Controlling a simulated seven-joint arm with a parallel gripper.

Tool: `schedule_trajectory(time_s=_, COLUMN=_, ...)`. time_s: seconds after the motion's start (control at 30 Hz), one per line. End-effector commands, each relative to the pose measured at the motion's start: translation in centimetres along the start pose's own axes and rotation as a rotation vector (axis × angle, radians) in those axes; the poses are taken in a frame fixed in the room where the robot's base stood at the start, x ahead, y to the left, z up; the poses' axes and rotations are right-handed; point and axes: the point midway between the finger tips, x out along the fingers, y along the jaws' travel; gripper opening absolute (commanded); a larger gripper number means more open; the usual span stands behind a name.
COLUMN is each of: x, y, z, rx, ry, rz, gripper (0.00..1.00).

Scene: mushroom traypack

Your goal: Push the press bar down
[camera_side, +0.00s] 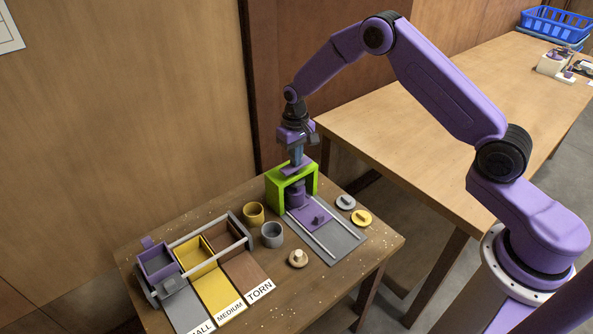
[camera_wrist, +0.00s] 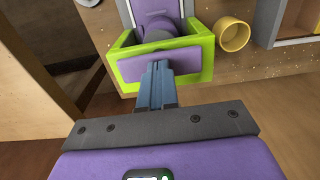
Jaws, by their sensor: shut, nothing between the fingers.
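The press has a bright green frame (camera_side: 275,185) at the back of the small table; it also shows in the wrist view (camera_wrist: 205,65). Its purple press bar (camera_side: 291,170) lies across the top of the frame, and in the wrist view the bar (camera_wrist: 186,60) is partly behind my fingers. A purple cylinder (camera_side: 295,197) stands under the frame. My gripper (camera_side: 297,161) points down over the bar, shut and empty. In the wrist view its fingertips (camera_wrist: 160,66) overlap the bar; I cannot tell whether they touch it.
A purple slide plate (camera_side: 312,217) lies between two rails before the press. A yellow cup (camera_side: 253,213), a grey cup (camera_side: 271,235) and a pale mushroom (camera_side: 298,258) are nearby. Sorting bins (camera_side: 158,262) stand at left. Grey and yellow lids (camera_side: 361,218) lie at right.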

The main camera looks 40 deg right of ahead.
Motion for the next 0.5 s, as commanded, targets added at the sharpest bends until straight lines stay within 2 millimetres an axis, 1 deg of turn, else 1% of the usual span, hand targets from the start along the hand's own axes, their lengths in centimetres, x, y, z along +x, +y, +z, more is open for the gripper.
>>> schedule_trajectory(time_s=0.5, x=1.3, y=0.0, z=0.0, rx=-0.001, ry=-0.001, rz=0.0, gripper=0.0)
